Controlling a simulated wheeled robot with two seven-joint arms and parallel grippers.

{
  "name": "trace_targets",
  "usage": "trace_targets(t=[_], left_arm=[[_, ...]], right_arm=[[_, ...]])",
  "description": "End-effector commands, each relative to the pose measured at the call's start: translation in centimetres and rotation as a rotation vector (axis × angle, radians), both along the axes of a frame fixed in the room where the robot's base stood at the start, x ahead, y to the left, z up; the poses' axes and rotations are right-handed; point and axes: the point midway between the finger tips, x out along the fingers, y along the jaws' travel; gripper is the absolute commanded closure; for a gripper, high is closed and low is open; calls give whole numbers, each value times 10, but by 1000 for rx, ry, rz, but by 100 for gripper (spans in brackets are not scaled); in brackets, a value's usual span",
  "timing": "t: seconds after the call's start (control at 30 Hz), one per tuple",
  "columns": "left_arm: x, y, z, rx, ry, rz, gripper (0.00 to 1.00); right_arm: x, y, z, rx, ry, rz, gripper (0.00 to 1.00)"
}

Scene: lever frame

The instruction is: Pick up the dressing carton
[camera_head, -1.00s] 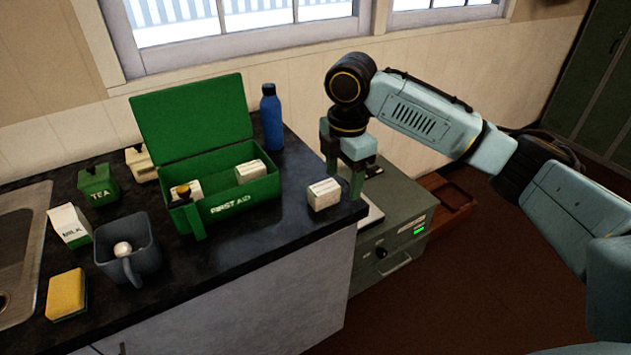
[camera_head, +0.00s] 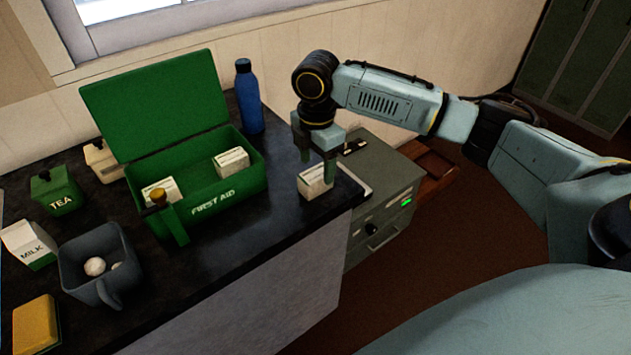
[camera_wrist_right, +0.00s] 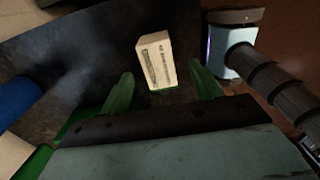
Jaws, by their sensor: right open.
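The dressing carton, a small white box with dark print (camera_head: 312,184), stands on the dark counter near its right end. My right gripper (camera_head: 317,166) is open just above and behind it; one finger overlaps the carton's right part in the head view. In the right wrist view the carton (camera_wrist_right: 156,61) lies ahead of and between the two green fingertips (camera_wrist_right: 163,82), with a gap to either side. No contact shows. My left gripper is in neither view.
An open green first aid box (camera_head: 225,200) holds more white cartons. A blue bottle (camera_head: 249,100) stands behind. A grey mug (camera_head: 100,265), milk carton (camera_head: 28,245), tea tin (camera_head: 56,190) and yellow sponge (camera_head: 36,325) are at left. A grey-green cabinet (camera_head: 385,195) stands right of the counter.

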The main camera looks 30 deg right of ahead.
Motion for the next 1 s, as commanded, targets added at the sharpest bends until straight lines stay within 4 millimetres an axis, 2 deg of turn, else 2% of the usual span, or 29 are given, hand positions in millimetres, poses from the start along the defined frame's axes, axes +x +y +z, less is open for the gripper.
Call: trace_targets(t=[0.1, 0.3, 0.57, 0.67, 0.93, 1.0], left_arm=[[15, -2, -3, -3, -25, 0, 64], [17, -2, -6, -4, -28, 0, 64], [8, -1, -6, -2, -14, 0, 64], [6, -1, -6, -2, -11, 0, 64], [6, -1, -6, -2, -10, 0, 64], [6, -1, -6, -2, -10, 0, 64]], right_arm=[[0, 1, -20, -1, 3, 1, 36], [0, 2, -44, 0, 2, 1, 36], [1, 1, -47, -1, 0, 1, 36], [1, 1, -47, -1, 0, 1, 47], [1, 1, -47, -1, 0, 1, 82], [1, 1, -47, -1, 0, 1, 84]])
